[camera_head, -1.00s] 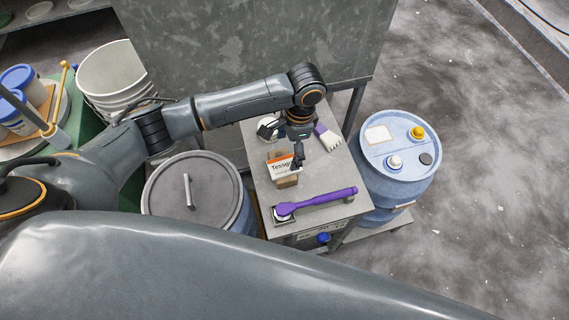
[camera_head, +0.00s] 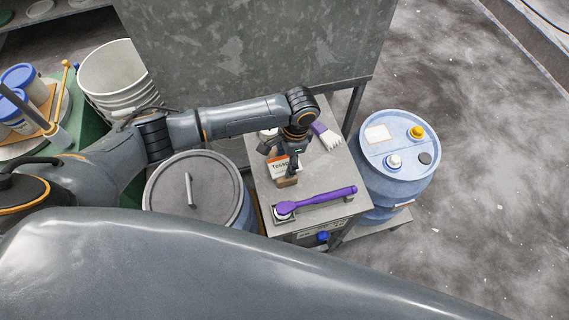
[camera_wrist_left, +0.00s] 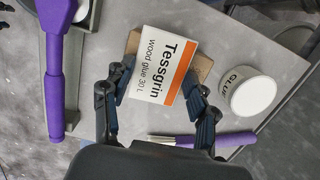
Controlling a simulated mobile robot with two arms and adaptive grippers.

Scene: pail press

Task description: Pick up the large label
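The large label (camera_wrist_left: 165,65) is a white card with an orange stripe, reading "Tessgrin wood glue 30 L". It stands at a brown wooden block (camera_wrist_left: 203,66) on the grey bench. In the head view the label (camera_head: 279,168) is partly hidden by my gripper. My left gripper (camera_head: 291,166) is just above the label. In the left wrist view its two dark fingers (camera_wrist_left: 160,82) are spread, one on each side of the label's near end. I cannot tell whether they touch it. My right gripper is not in view.
A purple-handled tool (camera_head: 325,200) lies along the bench's front. A purple brush (camera_head: 326,136) and a white glue pot (camera_wrist_left: 254,95) are close by. A blue drum (camera_head: 395,175) stands right of the bench, a lidded drum (camera_head: 165,190) left. A metal panel (camera_head: 250,50) rises behind.

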